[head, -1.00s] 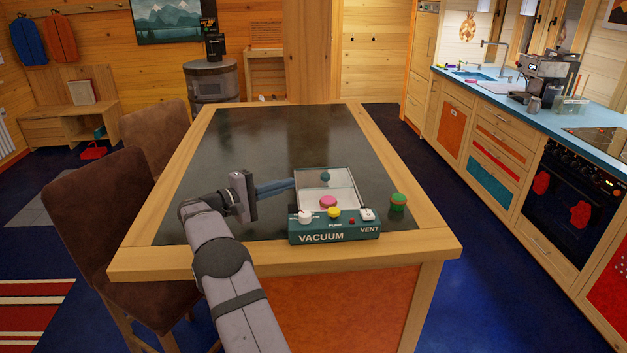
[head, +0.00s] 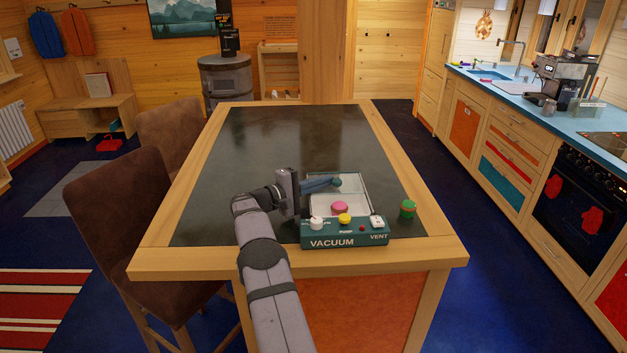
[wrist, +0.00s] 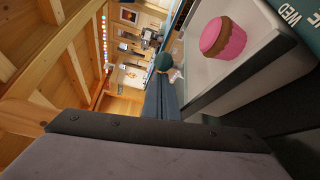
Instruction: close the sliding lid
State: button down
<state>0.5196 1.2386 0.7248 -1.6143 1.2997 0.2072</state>
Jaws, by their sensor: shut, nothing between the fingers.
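The teal vacuum box (head: 345,242) sits near the front edge of the table, with a pale framed chamber behind its panel. A pink-topped cupcake (head: 340,208) is in the front of the chamber; it also shows in the wrist view (wrist: 224,38). The sliding lid (head: 353,184) looks clear, at the back, and its edges are hard to make out. A round teal knob (head: 337,182) stands there and shows in the wrist view (wrist: 164,62). My gripper (head: 331,182) is shut and empty, its tips at the knob's left side; I cannot tell whether they touch.
A small green-topped item (head: 407,208) stands on the table right of the box. A white knob (head: 317,223), a yellow button (head: 345,218) and a white switch (head: 377,221) sit on the panel. The dark tabletop (head: 290,135) behind is clear.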

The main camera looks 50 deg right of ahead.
aim_at(326, 193)
jog(key=shift+s+d, duration=0.15)
jog(key=shift+d, duration=0.3)
jog(key=shift+a+f, duration=0.1)
jog(key=shift+a, duration=0.05)
jog(key=shift+s+a+b, duration=0.3)
jog(key=shift+s+b, duration=0.05)
jog(key=shift+b, duration=0.15)
jog(key=shift+s+a+b, duration=0.65)
jog(key=shift+s+a, duration=0.2)
jog(key=shift+s, duration=0.05)
